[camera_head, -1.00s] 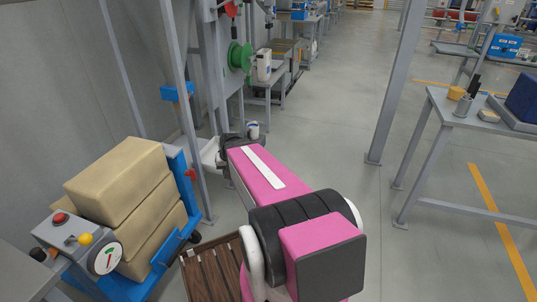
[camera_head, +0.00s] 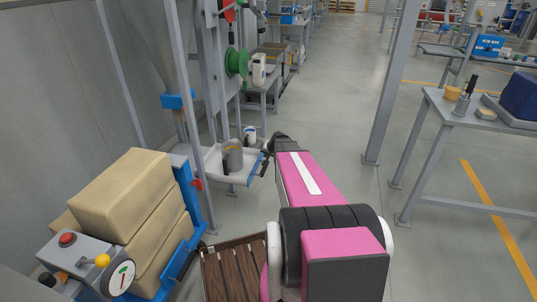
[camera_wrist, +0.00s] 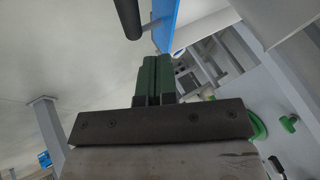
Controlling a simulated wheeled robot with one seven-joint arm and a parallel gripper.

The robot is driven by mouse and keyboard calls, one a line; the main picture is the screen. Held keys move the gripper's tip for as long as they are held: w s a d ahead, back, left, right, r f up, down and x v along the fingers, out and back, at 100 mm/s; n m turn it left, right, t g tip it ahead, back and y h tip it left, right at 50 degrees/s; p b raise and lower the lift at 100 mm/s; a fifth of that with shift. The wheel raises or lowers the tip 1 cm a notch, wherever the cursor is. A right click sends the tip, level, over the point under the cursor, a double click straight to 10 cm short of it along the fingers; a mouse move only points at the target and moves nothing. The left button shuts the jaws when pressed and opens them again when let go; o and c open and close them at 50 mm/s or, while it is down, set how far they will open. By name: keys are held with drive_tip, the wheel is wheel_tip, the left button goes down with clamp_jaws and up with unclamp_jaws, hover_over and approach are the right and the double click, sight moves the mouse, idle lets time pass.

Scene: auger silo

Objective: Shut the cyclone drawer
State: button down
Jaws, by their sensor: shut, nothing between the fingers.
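The cyclone drawer (camera_head: 213,168) is a white tray standing out at the base of the grey frame, with a grey cylindrical container (camera_head: 232,155) in it. Its blue front (camera_head: 254,166) faces right, beside the end of my arm. In the wrist view the blue front (camera_wrist: 166,22) is at the top, with a dark bar handle (camera_wrist: 127,18) on a short post. My gripper (camera_wrist: 158,60) has green fingers, shut and empty, with tips close to the blue front's lower edge. I cannot tell whether they touch it. The fingertips are not clear in the head view.
A blue cart with tan sacks (camera_head: 125,195) and a control box (camera_head: 85,265) stand at the left. A grey post (camera_head: 192,120) rises beside the drawer. A workbench (camera_head: 455,112) stands at the right. The floor between the bench and my arm is clear.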

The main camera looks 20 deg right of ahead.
sight(227, 145)
drive_tip(key=x, duration=0.7)
drive_tip(key=shift+w+a, duration=0.1)
drive_tip(key=shift+a, duration=0.05)
drive_tip(key=w+a, duration=0.4)
drive_tip(key=a, duration=0.2)
drive_tip(key=w+a, duration=0.4)
drive_tip(key=a, duration=0.2)
drive_tip(key=w+a, duration=0.5)
drive_tip(key=a, duration=0.2)
drive_tip(key=shift+s, duration=0.15)
drive_tip(key=shift+s+d+r, duration=0.1)
drive_tip(key=shift+s+r, duration=0.05)
drive_tip(key=v, duration=0.9)
drive_tip(key=shift+s+r, duration=0.1)
drive_tip(key=shift+s, duration=0.15)
drive_tip(key=s+d+r+n+g+h, duration=0.1)
drive_tip(key=s+r+n+g, duration=0.1)
drive_tip(key=s, duration=1.6)
drive_tip(key=s+d+r+n+g+h, duration=0.1)
drive_tip(key=s+g, duration=0.4)
drive_tip(key=s, duration=1.4)
drive_tip(key=r+n, duration=0.1)
drive_tip(key=n, duration=0.1)
drive_tip(key=shift+n, duration=0.3)
